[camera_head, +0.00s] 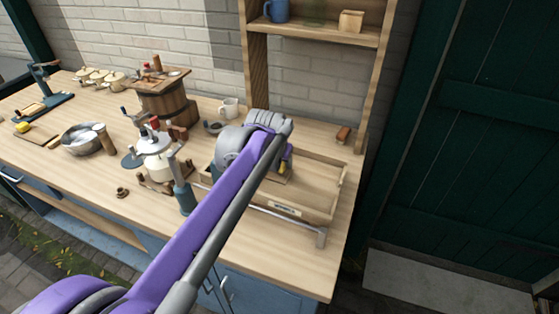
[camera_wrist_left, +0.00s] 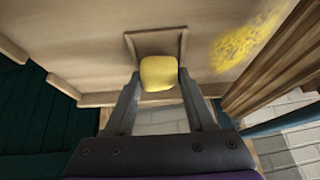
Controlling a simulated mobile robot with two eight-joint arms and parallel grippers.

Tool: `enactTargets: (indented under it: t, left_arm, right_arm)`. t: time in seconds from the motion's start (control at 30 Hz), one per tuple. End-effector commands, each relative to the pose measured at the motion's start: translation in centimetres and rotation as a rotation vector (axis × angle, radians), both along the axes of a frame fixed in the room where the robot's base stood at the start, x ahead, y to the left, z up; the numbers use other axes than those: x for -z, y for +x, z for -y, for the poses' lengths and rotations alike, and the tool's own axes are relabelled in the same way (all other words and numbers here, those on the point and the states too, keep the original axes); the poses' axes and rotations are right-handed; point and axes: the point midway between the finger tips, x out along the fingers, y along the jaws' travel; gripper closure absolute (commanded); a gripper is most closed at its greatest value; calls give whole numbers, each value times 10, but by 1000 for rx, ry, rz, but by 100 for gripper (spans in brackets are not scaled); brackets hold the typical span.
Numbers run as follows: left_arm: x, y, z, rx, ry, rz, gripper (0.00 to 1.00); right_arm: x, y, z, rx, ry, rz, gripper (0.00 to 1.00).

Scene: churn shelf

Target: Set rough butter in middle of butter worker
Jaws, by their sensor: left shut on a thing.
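The butter worker (camera_head: 322,198) is a shallow wooden tray with raised sides at the right end of the bench; its bare floor also fills much of the left wrist view (camera_wrist_left: 75,45). My left gripper (camera_wrist_left: 158,88) is shut on a smooth yellow block, which I take for the rough butter (camera_wrist_left: 158,72). In the head view my purple arm reaches over the tray, and the wrist hides most of the fingers and butter. A small rimmed wooden square (camera_wrist_left: 155,42) shows just behind the butter; whether they touch is unclear. My right gripper is out of view.
A grainy yellow patch (camera_wrist_left: 245,40) shows on wood beside the block. Left of the tray stand a white lidded vessel (camera_head: 155,150), a wooden churn (camera_head: 168,106), a white mug (camera_head: 229,107) and a metal bowl (camera_head: 80,138). A shelf (camera_head: 330,33) rises behind.

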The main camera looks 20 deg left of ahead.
Motion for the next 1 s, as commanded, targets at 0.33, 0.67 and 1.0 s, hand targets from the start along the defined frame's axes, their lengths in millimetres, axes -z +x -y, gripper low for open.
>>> enactTargets:
  t: [0.33, 0.67, 1.0]
  left_arm:
    - [7, 0, -1, 0, 0, 0, 94]
    - [14, 0, -1, 0, 0, 0, 94]
    - [14, 0, -1, 0, 0, 0, 94]
  right_arm:
    - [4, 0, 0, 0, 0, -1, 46]
    - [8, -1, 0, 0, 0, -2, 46]
    - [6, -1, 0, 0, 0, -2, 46]
